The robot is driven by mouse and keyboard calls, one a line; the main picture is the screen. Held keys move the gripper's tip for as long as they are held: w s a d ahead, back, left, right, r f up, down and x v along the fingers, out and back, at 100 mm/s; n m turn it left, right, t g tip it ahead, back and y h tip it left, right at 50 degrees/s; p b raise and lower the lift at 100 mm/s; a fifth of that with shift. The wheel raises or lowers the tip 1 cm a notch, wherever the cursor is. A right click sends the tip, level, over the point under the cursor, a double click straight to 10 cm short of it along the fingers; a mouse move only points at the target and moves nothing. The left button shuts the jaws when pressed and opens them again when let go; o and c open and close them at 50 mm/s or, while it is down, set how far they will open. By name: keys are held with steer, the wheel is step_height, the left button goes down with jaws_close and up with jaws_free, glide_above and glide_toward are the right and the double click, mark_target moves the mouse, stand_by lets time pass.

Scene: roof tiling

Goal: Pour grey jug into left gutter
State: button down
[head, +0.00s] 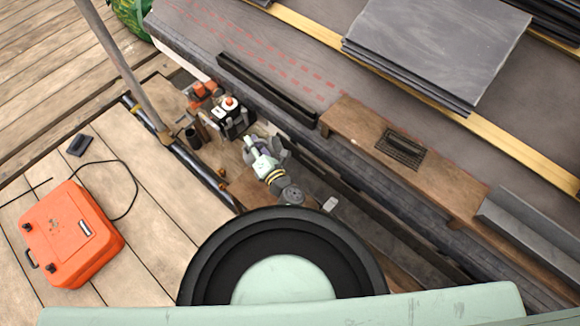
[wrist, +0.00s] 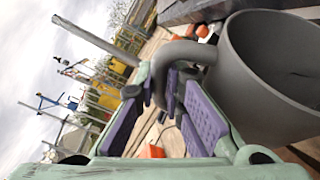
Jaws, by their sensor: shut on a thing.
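The grey jug (wrist: 245,95) fills the right of the wrist view, with its wide round mouth and dark inside partly showing. My gripper (wrist: 163,92) has its purple pads closed on the jug's curved handle. In the head view my gripper (head: 262,150) is small, below the dark gutter piece, with part of the jug (head: 284,153) beside it. I cannot tell the jug's contents or exact tilt. The left gutter (head: 267,88) is a dark trough along the roof's edge, up and apart from my gripper. A grey gutter piece (head: 535,235) lies at the right.
A brown board (head: 350,130) with a dark mesh piece (head: 402,148) lies between the gutters. Tools and small containers (head: 225,112) crowd left of my gripper. A metal pole (head: 120,65) stands at the left. An orange case (head: 70,235) sits on the planks. Slates (head: 435,45) are stacked on the roof.

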mark_target(268, 142)
steer(key=shift+w+d+m+t+b, duration=0.1)
steer(key=shift+d+m+t+b, duration=0.2)
steer(key=shift+d+m+b, duration=0.45)
steer(key=shift+a+b, duration=0.25)
steer(key=shift+b, duration=0.1)
stand_by(0.3)
steer(key=shift+d+f+m+t+b, duration=0.2)
steer(key=shift+d+m+t+b, duration=0.3)
steer(key=shift+d+m+b, duration=0.5)
stand_by(0.4)
steer(key=shift+w+d+r+m+t+p, duration=0.1)
steer(key=shift+d+r+m+t+p, duration=0.3)
steer(key=shift+m, duration=0.55)
stand_by(0.3)
steer(key=shift+d+f+m+t+b, duration=0.15)
steer(key=shift+d+m+t+b, duration=0.2)
steer(key=shift+d+m, duration=0.3)
